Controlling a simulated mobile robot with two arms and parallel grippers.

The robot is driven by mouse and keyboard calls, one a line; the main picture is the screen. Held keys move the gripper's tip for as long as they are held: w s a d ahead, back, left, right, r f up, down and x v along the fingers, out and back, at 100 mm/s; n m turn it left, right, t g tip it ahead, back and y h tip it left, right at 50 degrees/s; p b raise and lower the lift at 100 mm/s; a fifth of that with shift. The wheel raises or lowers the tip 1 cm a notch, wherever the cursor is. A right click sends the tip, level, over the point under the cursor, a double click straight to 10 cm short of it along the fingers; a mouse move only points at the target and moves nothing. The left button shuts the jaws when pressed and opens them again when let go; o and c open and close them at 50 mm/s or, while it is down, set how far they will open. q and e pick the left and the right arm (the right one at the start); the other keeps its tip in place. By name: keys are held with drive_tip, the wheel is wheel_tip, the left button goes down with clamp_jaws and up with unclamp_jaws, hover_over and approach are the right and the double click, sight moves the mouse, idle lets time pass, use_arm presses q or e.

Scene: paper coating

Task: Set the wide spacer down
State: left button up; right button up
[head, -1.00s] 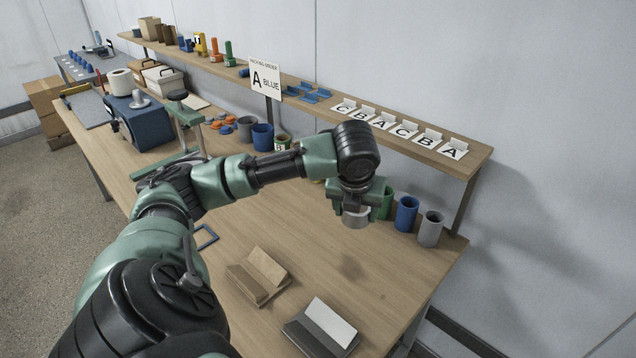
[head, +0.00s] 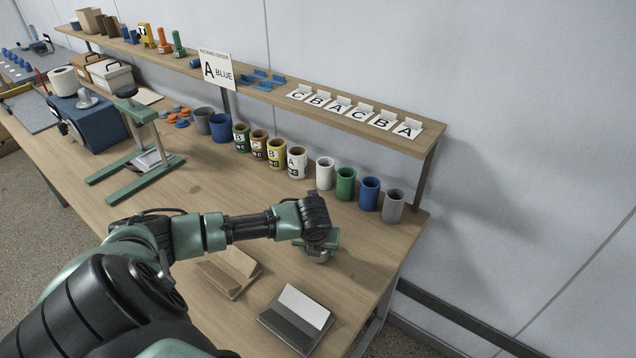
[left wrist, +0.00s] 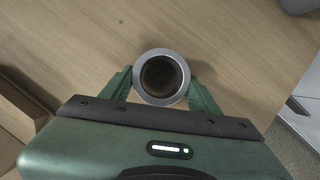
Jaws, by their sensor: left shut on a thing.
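The wide spacer (left wrist: 160,57) is a short grey ring with a dark hollow middle in the left wrist view. My left gripper (left wrist: 160,85) is shut on it, one green finger at each side. In the head view the left gripper (head: 318,252) points down low over the front right of the table (head: 370,255). The spacer (head: 319,258) shows as a small grey piece under the gripper, mostly hidden. I cannot tell whether it touches the wood. My right gripper is not in view.
A row of cups runs behind the gripper, with white (head: 325,174), green (head: 345,184), blue (head: 369,193) and grey (head: 393,205) ones nearest. A wooden holder (head: 228,272) and a grey holder (head: 296,320) lie in front. The table right of the gripper is bare.

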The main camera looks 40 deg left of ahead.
use_arm(q)
drive_tip(key=shift+f, duration=0.35)
drive_tip(key=o, duration=1.4)
drive_tip(key=b+v, duration=0.1)
drive_tip(key=v, duration=1.1)
drive_tip(key=shift+d+f, duration=0.1)
drive_tip(key=shift+d, duration=0.05)
